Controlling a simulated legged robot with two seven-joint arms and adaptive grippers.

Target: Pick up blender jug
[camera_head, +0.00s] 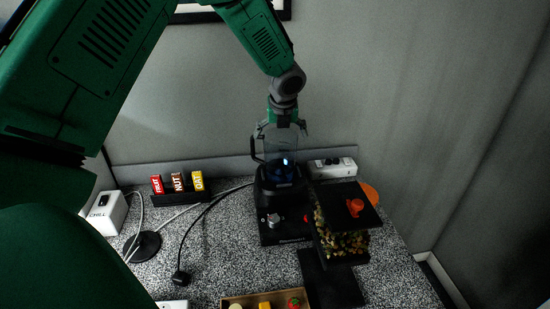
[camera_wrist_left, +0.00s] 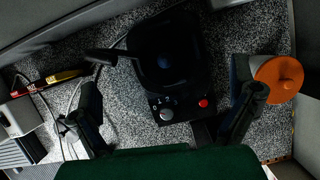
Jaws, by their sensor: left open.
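The clear blender jug (camera_head: 273,151), with a dark handle (camera_head: 255,147) on its left, stands upright on the black blender base (camera_head: 270,222). My left gripper (camera_head: 284,127) points down from above, at the top of the jug, with its fingers to either side. In the left wrist view the jug (camera_wrist_left: 165,58) is seen from above and looks dark, with its handle reaching left. The open left gripper (camera_wrist_left: 168,100) has its fingers wide apart, with nothing clamped between them. Whether a finger touches the jug, I cannot tell. My right gripper is not in view.
A dark-topped container (camera_head: 345,240) with an orange knob stands right of the base. A power strip (camera_head: 333,168) lies behind. Small boxes (camera_head: 176,184) and a white box (camera_head: 107,212) stand left. A wooden tray (camera_head: 240,300) is in front. Cables cross the speckled counter (camera_head: 215,250).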

